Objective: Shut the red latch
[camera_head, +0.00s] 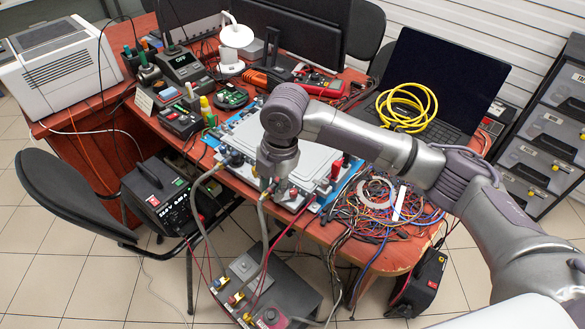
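A grey plate-like unit with hose fittings (318,160) sits on a blue base on the red table. Small red parts show on its near right side, one upright at the right corner (336,170) and one at the front edge (293,192). I cannot tell for sure which is the red latch or whether it is open. My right arm reaches in from the right across the unit. My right gripper (267,183) points down over the unit's front edge, left of these red parts. Its fingers are too small and covered to read. My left gripper is out of view.
Grey hoses run from the unit's front down to a dark box (265,285) on the floor. Tangled wires (385,215) lie right of the unit. A laptop with a yellow cable coil (406,106) stands behind my arm. Tools and meters crowd the table's left.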

